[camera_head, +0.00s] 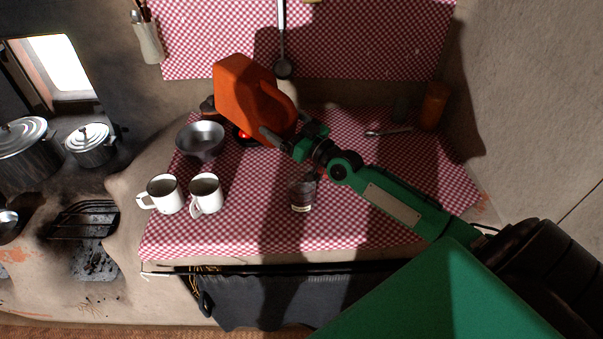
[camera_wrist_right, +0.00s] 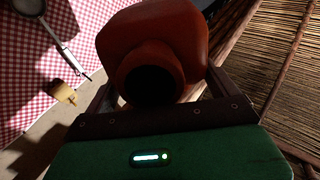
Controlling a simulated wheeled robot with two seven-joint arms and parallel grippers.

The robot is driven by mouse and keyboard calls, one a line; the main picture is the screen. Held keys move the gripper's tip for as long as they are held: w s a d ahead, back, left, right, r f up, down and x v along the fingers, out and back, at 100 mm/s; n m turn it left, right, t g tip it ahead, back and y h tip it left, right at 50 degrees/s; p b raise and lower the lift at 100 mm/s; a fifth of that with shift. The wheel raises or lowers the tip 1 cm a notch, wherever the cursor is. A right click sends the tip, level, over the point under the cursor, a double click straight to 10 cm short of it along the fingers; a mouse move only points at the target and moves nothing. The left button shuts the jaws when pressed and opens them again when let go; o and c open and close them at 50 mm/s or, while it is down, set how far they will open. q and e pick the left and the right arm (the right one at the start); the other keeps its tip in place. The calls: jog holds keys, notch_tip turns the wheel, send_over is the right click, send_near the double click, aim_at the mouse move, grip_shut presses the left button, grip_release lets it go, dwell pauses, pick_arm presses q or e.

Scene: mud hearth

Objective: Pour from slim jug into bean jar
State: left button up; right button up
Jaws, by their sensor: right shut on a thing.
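The slim jug (camera_head: 240,85) is orange-brown and held high above the checked cloth, lying tilted. In the right wrist view the jug (camera_wrist_right: 180,35) shows its round dark mouth facing the camera; its contents cannot be seen. My right gripper (camera_head: 285,140) is shut on the jug near its neck, and its fingers (camera_wrist_right: 160,95) stand either side of it in the wrist view. A small glass jar (camera_head: 301,196) with a pale label, seemingly the bean jar, stands upright on the cloth below my right forearm, apart from the jug. My left gripper is not in view.
Two white mugs (camera_head: 163,193) (camera_head: 206,191) and a metal bowl (camera_head: 197,143) stand left of the jar. A spoon (camera_head: 388,132) and an orange bottle (camera_head: 434,106) lie and stand at the right back. A ladle (camera_head: 283,66) hangs behind. Pots (camera_head: 91,146) stand far left.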

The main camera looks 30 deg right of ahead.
jog(key=shift+s+r+t+b, duration=0.15)
jog(key=shift+r+t+b, duration=0.45)
jog(key=shift+b, duration=0.45)
dwell(0.4)
jog(key=shift+r, duration=0.25)
dwell(0.9)
